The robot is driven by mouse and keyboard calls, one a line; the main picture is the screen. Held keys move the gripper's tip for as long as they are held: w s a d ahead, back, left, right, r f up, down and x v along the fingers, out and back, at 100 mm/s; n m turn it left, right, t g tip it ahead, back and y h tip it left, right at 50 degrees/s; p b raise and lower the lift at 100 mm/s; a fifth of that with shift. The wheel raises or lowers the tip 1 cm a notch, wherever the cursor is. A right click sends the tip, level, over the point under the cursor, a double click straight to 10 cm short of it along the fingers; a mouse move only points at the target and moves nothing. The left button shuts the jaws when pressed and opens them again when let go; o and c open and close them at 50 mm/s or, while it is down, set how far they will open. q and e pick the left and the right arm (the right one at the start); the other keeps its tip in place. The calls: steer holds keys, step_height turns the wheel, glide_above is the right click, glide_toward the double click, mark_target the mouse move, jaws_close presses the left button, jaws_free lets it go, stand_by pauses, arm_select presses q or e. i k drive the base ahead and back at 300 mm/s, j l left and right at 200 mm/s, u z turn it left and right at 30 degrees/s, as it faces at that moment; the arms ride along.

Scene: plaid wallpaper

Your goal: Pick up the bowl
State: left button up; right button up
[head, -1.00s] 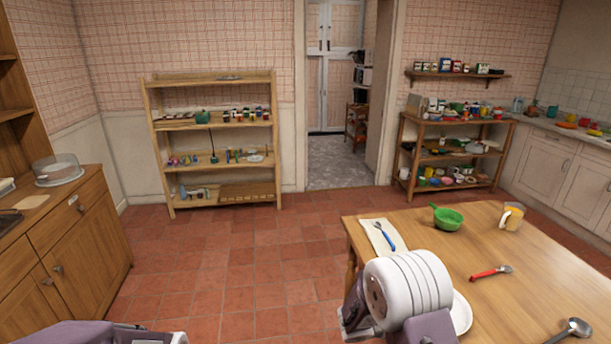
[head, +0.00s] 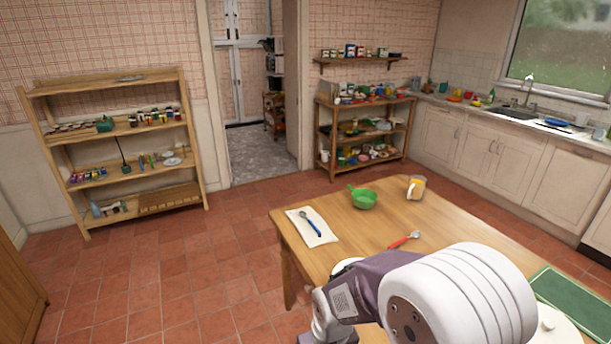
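My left arm and gripper are out of view.
A plate is partly hidden by my arm. Tiled floor (head: 170,275) is clear left of the table.

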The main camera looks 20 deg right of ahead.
mark_target(364, 199)
steer(key=z, duration=1.35)
